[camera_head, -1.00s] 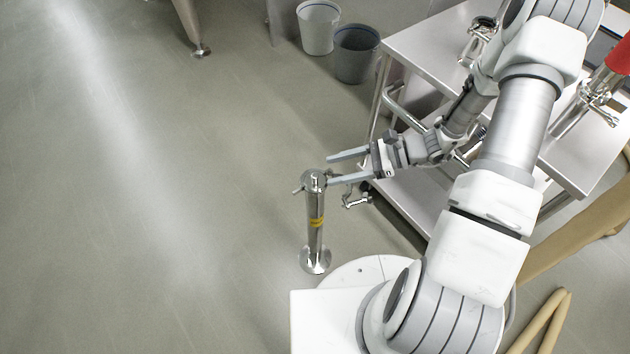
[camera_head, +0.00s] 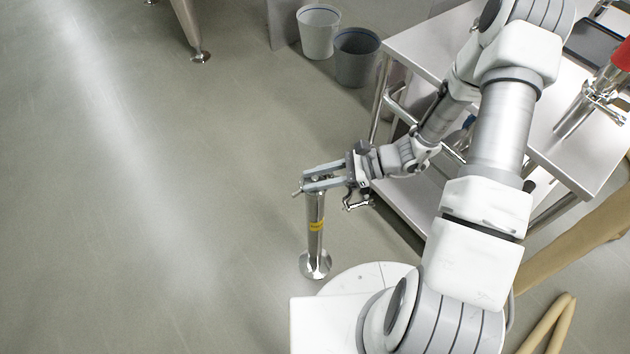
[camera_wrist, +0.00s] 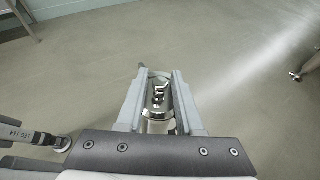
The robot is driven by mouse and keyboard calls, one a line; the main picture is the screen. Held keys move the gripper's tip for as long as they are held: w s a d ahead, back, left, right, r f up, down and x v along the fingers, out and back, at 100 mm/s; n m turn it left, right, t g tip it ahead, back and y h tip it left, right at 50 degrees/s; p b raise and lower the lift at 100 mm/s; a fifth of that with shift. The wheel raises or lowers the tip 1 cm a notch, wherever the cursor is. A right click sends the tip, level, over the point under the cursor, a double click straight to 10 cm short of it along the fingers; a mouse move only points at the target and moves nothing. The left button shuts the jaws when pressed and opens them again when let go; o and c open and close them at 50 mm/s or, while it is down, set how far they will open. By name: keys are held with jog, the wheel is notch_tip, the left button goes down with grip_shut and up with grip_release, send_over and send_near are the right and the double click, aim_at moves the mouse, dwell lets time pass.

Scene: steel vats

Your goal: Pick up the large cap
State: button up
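A steel post (camera_head: 316,225) stands upright on the floor on a round foot, with a yellow label partway up. The large cap seems to be the shiny metal fitting on its top, which shows between my fingers in the wrist view (camera_wrist: 159,97). A small handle or clamp part sticks out to the left in the head view (camera_head: 297,193). My gripper (camera_head: 312,179) is at the post's top, one finger on each side of the fitting. The fingers are apart and hide the fitting's sides. I cannot tell whether they press on it.
A steel table (camera_head: 430,42) with a lower shelf stands to the right, close to my arm. A grey bin (camera_head: 318,36) and a darker bin (camera_head: 356,62) stand behind. A steel leg (camera_head: 190,30) is at the far left. The floor left of the post is clear.

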grip_shut()
